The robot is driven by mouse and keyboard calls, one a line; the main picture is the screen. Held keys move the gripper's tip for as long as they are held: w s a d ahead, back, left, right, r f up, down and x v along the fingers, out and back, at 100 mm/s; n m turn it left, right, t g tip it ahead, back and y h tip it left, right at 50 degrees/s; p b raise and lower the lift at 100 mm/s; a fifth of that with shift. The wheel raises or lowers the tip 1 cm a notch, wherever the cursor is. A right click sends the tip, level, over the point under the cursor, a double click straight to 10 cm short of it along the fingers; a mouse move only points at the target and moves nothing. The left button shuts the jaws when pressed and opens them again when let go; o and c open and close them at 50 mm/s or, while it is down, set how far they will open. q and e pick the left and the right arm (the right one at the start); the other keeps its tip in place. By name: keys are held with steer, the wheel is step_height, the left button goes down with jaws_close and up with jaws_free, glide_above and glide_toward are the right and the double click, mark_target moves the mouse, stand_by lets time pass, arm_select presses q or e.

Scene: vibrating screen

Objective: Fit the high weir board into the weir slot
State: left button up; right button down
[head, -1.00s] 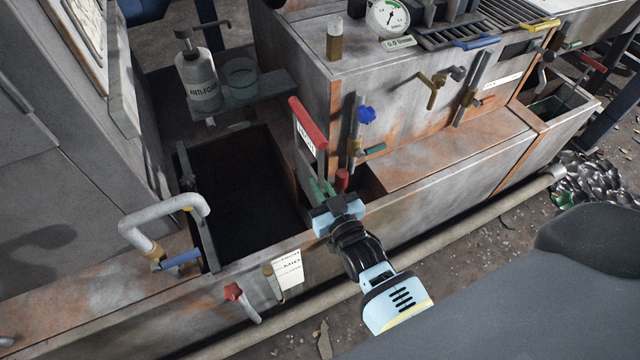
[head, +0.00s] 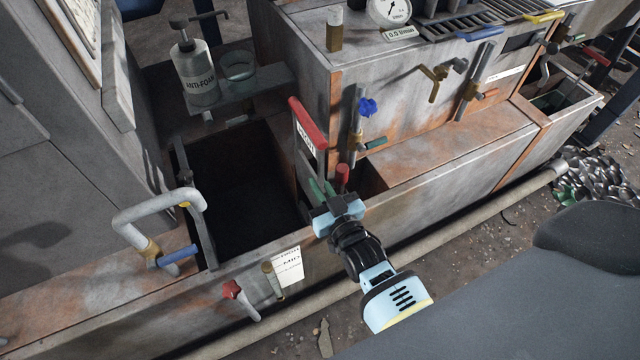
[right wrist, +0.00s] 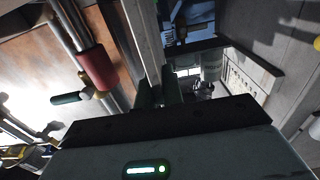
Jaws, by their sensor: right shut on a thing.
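The high weir board (head: 306,150) is a grey upright plate with a red top grip and a white label, in the head view. It stands at the right side of the dark open tank (head: 192,250). My right gripper (head: 322,188) has green fingertips and is shut on the board's near edge. In the right wrist view the board's edge (right wrist: 145,38) runs up from between the fingers (right wrist: 160,92). The board's lower end and the weir slot are hidden, so I cannot tell whether the board is in the slot. My left gripper is out of view.
A red-ended pipe (head: 342,176) stands close right of my right gripper. A bent grey pipe (head: 160,207) rises at the tank's left. An anti-foam bottle (head: 197,78) and a glass beaker (head: 239,66) stand on a shelf behind. A red valve (head: 232,289) is on the front wall.

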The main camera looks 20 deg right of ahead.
steer(key=shift+f+b, duration=0.45)
steer(key=shift+f, duration=0.2)
steer(key=shift+f+b, duration=0.35)
steer(key=shift+f, duration=0.15)
steer(key=shift+f+b, duration=0.7)
steer(key=shift+f, duration=0.35)
steer(key=shift+f+b, duration=0.7)
steer(key=shift+f, duration=0.35)
steer(key=c, duration=1.5)
jaws_free()
steer(key=shift+o, duration=0.2)
steer(key=shift+s+f, duration=0.1)
steer(key=shift+f, duration=0.05)
steer(key=s+p, duration=0.2)
steer(key=s, duration=0.5)
steer(key=shift+d, duration=0.15)
steer(key=shift+s, duration=0.35)
